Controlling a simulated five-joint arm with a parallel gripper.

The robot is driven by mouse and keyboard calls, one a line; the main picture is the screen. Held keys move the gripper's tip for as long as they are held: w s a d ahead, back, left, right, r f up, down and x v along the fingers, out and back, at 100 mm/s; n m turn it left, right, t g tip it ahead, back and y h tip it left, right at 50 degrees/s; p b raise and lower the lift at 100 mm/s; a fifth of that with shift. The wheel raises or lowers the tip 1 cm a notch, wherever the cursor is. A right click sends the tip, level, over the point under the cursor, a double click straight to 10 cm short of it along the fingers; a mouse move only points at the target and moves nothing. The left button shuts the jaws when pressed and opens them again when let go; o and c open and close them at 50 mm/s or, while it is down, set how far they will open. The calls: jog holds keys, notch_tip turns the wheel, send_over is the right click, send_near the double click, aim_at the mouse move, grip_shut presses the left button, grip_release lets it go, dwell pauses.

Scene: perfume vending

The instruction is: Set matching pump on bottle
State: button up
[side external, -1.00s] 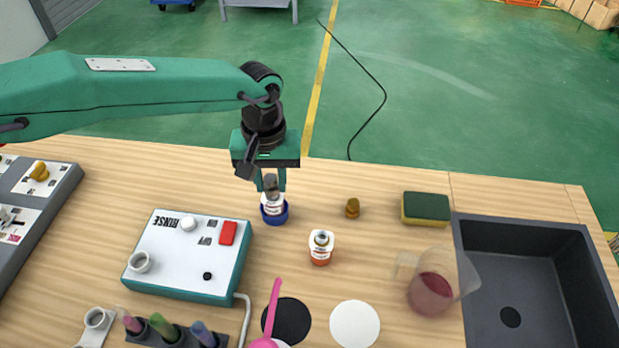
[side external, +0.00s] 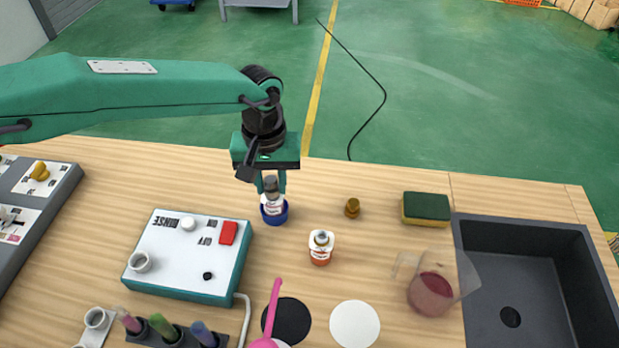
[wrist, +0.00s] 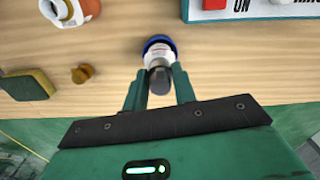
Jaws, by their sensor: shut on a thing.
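My gripper (side external: 272,184) points straight down and is shut on a dark grey pump (wrist: 159,80). The pump sits at the top of a bottle with a white label (wrist: 159,56) and a blue base, which stands upright on the table; it also shows in the side view (side external: 273,204). The pump and bottle look in line; whether the pump is fully seated I cannot tell. A second bottle (side external: 321,248), orange with a white label, stands to the right and nearer the camera. A brown-gold pump (side external: 352,208) stands alone on the table; it also shows in the wrist view (wrist: 84,73).
A white and teal rinse box (side external: 187,258) with a red button stands left of the bottle. A sponge (side external: 426,209), a clear beaker of red liquid (side external: 433,293) and a dark sink (side external: 560,240) are at right. Black (side external: 290,318) and white (side external: 355,323) discs lie in front.

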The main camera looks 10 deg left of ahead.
jog(key=o, duration=1.5)
jog(key=shift+r, duration=0.15)
jog(key=shift+r, duration=3.6)
